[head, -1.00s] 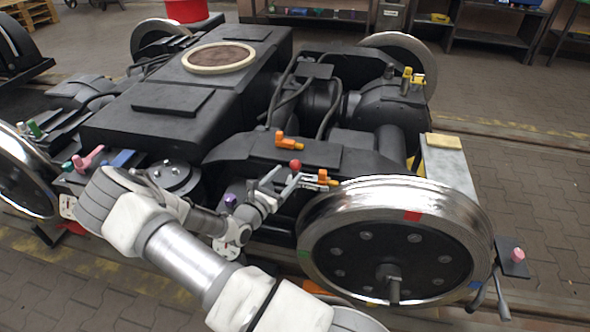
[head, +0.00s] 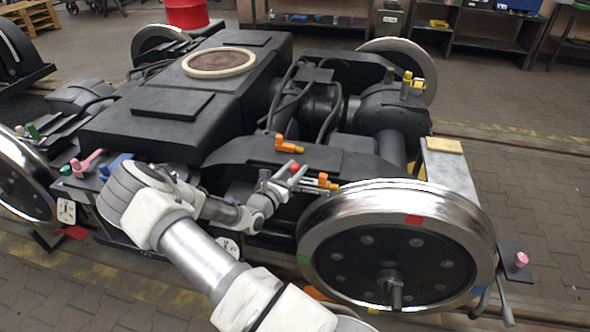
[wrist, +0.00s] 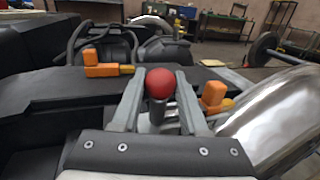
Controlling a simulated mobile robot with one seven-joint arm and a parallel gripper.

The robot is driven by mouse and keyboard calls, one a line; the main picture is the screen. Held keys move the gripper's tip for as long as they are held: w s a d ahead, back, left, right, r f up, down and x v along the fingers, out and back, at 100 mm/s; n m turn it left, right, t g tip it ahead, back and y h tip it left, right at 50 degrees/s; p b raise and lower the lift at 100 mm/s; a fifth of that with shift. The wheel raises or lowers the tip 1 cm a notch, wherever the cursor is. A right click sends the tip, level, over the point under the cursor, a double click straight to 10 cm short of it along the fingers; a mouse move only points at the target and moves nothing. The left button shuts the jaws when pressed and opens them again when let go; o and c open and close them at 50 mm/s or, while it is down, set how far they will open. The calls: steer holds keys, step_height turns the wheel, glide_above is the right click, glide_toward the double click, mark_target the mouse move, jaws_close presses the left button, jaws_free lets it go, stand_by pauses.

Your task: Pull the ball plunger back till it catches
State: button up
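The ball plunger shows as a red ball (wrist: 160,83) on a grey stem in the wrist view. In the head view the red ball (head: 295,167) is small, on the bogie frame behind the near wheel. My gripper (wrist: 158,92) is open, with one finger on each side of the ball and stem. A gap shows between each finger and the stem, so I see no grip. The plunger's base is hidden behind my gripper body. In the head view my gripper (head: 296,178) is at the ball.
Orange handles stand close by: one (wrist: 102,62) left of the ball, one (wrist: 213,96) right, just outside the right finger. The shiny wheel (head: 400,240) stands to the right. Pink (head: 86,162) and yellow (head: 407,85) handles are farther off.

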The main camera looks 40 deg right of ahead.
jaws_close()
stand_by(0.9)
